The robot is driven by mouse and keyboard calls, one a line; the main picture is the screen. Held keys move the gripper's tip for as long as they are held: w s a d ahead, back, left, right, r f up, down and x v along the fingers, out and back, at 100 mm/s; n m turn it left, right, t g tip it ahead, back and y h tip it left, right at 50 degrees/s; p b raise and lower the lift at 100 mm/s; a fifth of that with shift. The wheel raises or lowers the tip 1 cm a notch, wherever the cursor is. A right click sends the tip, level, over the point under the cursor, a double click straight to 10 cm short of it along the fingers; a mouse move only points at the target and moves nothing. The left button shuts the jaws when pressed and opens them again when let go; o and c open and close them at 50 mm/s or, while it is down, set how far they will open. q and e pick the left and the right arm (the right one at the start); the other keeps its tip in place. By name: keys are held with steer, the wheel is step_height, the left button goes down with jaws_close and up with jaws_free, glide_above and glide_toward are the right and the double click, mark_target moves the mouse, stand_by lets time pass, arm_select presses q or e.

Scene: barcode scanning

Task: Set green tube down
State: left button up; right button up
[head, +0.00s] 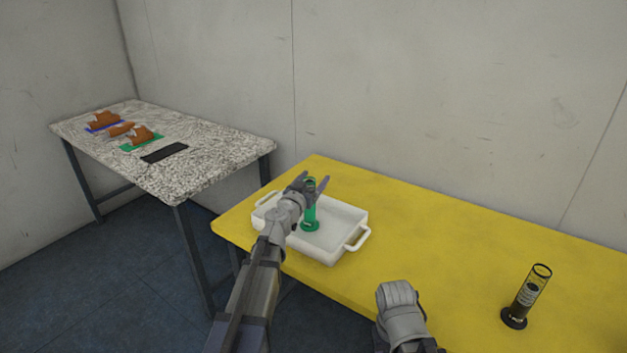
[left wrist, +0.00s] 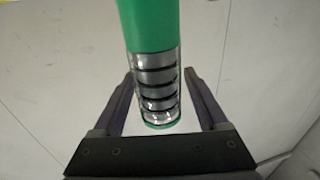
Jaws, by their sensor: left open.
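The green tube (head: 310,213) stands upright on its round base inside the white tray (head: 331,258) in the head view. My left gripper (head: 312,184) is at the tube's upper part, with its fingers spread. In the left wrist view the tube (left wrist: 150,28) shows a green band, then a clear section with dark rings and a green-rimmed end. It lies between the two fingers of the left gripper (left wrist: 163,88), with a gap on both sides. A grey part of my right arm shows at the lower middle of the head view; its fingers are not visible.
The tray sits on the yellow table (head: 450,235). A dark tube with a black base (head: 527,298) stands at the right of that table, with clear surface between. A speckled table (head: 215,155) at the left holds brown items, coloured mats and a black pad (head: 165,153).

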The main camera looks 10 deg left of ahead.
arm_select(q)
steer(key=shift+r, duration=0.15)
steer(key=shift+s, duration=0.2)
steer(key=s+a, duration=0.1)
steer(key=s, duration=1)
steer(key=shift+s+a, duration=0.25)
steer(key=shift+a, duration=0.15)
